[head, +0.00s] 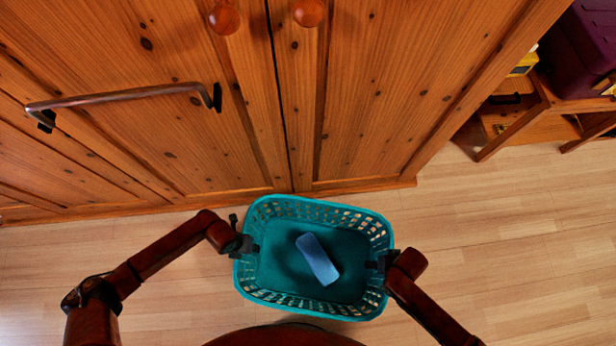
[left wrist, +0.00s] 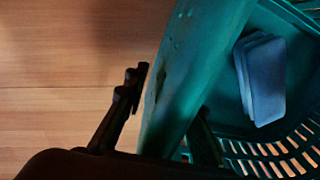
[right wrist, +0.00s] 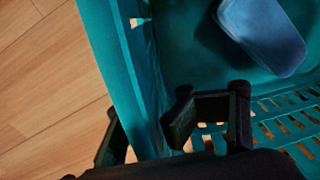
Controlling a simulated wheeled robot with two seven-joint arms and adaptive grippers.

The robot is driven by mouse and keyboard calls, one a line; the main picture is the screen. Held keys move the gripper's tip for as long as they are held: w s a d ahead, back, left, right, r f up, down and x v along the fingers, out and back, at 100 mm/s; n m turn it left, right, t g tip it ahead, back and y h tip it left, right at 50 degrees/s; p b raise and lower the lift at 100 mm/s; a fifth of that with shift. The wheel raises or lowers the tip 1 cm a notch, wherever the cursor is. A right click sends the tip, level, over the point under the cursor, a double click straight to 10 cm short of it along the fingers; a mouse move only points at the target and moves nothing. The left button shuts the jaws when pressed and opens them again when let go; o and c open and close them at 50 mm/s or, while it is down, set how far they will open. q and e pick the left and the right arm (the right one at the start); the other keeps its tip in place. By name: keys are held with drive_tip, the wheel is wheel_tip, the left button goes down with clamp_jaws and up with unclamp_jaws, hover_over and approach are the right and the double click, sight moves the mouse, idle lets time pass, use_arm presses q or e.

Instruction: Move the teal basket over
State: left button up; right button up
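The teal basket (head: 262,290) is a rectangular laundry basket with slotted walls, upright in front of the wooden cabinet. A blue block-like item (head: 318,259) lies inside on its bottom; it also shows in the left wrist view (left wrist: 262,80) and right wrist view (right wrist: 262,35). My left gripper (head: 243,246) is at the basket's left wall, one finger outside and one inside, closed about the rim. My right gripper (head: 382,263) straddles the right wall the same way. The finger contact is partly hidden. Whether the basket touches the floor is unclear.
The wooden cabinet (head: 375,90), with knobs and a metal bar handle (head: 130,95), stands right behind the basket. A wooden shelf (head: 540,128) with a purple box (head: 578,50) is at the upper right. The plank floor (head: 500,230) to the right is clear.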

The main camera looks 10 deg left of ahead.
use_arm(q)
drive_tip(key=shift+d+f, duration=0.1)
use_arm(e)
drive_tip(key=o, duration=0.5)
drive_tip(key=shift+f, duration=0.15)
use_arm(q)
drive_tip(key=r, duration=0.4)
drive_tip(key=a+r, duration=0.1)
drive_tip(key=r, duration=0.6)
drive_tip(key=shift+s+a+r, duration=0.15)
drive_tip(key=shift+a+r, duration=0.05)
drive_tip(key=shift+r, duration=0.15)
use_arm(e)
drive_tip(key=shift+d, duration=0.1)
use_arm(q)
drive_tip(key=shift+r, duration=0.1)
use_arm(e)
drive_tip(key=r, duration=0.4)
drive_tip(key=d+r, duration=0.1)
drive_tip(key=r, duration=0.7)
drive_tip(key=shift+d, duration=0.15)
